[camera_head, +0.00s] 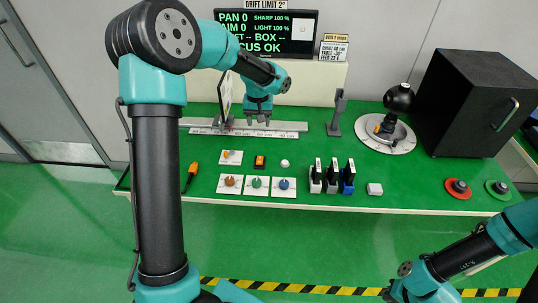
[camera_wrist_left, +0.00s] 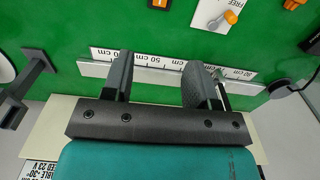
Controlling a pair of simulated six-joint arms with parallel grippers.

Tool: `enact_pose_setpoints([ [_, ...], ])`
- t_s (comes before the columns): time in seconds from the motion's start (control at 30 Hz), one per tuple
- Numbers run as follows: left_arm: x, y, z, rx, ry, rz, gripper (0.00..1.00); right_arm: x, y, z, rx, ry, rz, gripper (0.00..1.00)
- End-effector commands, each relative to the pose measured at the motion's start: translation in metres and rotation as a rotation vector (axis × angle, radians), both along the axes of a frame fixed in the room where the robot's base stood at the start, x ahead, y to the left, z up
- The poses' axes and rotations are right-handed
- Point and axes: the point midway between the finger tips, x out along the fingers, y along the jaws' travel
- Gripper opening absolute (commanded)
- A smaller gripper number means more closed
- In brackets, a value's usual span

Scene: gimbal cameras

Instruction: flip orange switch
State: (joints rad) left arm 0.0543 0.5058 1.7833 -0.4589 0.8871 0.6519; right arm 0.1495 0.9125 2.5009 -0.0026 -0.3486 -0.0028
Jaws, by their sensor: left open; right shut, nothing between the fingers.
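A black switch box with an orange face (camera_head: 260,162) sits on the green bench, left of centre. In the left wrist view its orange face (camera_wrist_left: 160,3) is cut by the top edge. Left of it in the head view is a white plate with an orange lever (camera_head: 231,156); the lever also shows in the left wrist view (camera_wrist_left: 231,17). My left gripper (camera_head: 258,119) is open and empty above the scale rail, behind the switch box. Its two spread fingers show in the left wrist view (camera_wrist_left: 160,80). My right gripper is out of view; its arm shows at bottom right.
The scale rail (camera_head: 290,127) lies along the bench's back. Three knob plates (camera_head: 257,186), black-topped blocks (camera_head: 332,178) and a white button (camera_head: 285,163) stand near the switch. A black box (camera_head: 475,105) stands right.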

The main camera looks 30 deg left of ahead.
Motion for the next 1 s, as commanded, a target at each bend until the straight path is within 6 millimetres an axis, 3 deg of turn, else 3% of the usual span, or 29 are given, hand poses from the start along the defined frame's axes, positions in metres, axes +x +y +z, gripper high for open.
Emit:
enact_pose_setpoints([
  [0.37, 0.0, 0.0, -0.014, 0.0, 0.002, -0.002, 0.53, 0.0, 0.0, 0.0, 0.0, 0.0, -0.001, 0.0],
  [1.0, -0.001, 0.0, -0.118, -0.001, 0.003, -0.003, 0.53, 0.0, 0.0, 0.0, 0.0, 0.0, -0.001, 0.0],
])
